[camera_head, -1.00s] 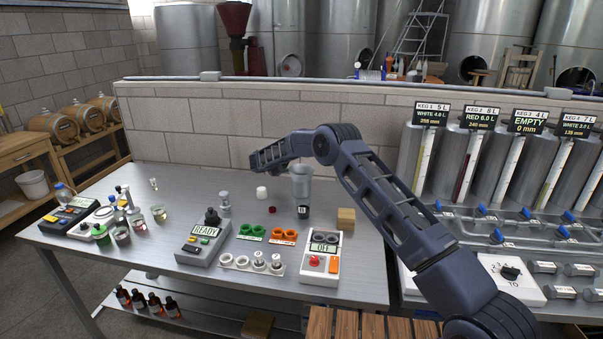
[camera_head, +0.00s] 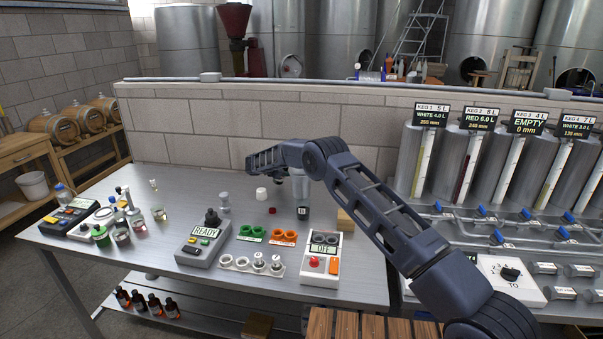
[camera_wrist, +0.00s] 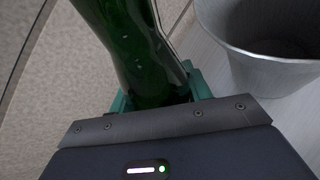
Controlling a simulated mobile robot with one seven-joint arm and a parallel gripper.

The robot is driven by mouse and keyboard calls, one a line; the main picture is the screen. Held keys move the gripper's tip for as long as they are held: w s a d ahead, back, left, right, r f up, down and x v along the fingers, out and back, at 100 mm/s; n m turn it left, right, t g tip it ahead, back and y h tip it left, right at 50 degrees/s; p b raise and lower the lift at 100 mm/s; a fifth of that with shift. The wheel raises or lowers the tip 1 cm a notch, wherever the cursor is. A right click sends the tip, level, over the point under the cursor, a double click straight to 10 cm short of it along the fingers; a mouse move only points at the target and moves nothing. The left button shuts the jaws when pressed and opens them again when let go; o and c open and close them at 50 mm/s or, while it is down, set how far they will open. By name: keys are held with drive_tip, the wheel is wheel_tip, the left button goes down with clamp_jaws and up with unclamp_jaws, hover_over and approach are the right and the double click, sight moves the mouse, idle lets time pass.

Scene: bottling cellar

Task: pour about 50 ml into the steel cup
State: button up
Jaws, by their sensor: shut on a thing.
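My gripper (camera_wrist: 160,93) is shut on a green glass bottle (camera_wrist: 128,45) in the wrist view. The bottle runs out of the top edge, so its mouth and liquid level are hidden. The steel cup (camera_wrist: 265,62) is to the right of the bottle, apart from it, its wide rim cut off by the frame edge. No stream of liquid shows. In the head view the steel cup (camera_head: 302,192) appears upright above a dark base or block on the table, partly covered by my arm.
The steel table (camera_head: 120,262) carries a READY device (camera_head: 200,240), a device reading OFF (camera_head: 322,262), a white cylinder (camera_head: 262,194), a small red item (camera_head: 272,210) and a wooden block (camera_head: 345,220). Glassware stands at left. A block wall (camera_head: 230,130) rises behind; kegs (camera_head: 470,170) stand right.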

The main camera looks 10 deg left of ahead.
drive_tip(key=shift+s+d+n+g+h, duration=0.1)
drive_tip(key=shift+n+g+h, duration=0.05)
drive_tip(key=shift+n+h, duration=0.5)
drive_tip(key=shift+d+n+g+h, duration=0.1)
drive_tip(key=shift+n+g+h, duration=0.05)
drive_tip(key=shift+n+h, duration=0.45)
drive_tip(key=shift+d+n, duration=0.1)
drive_tip(key=shift+n, duration=0.15)
idle(0.8)
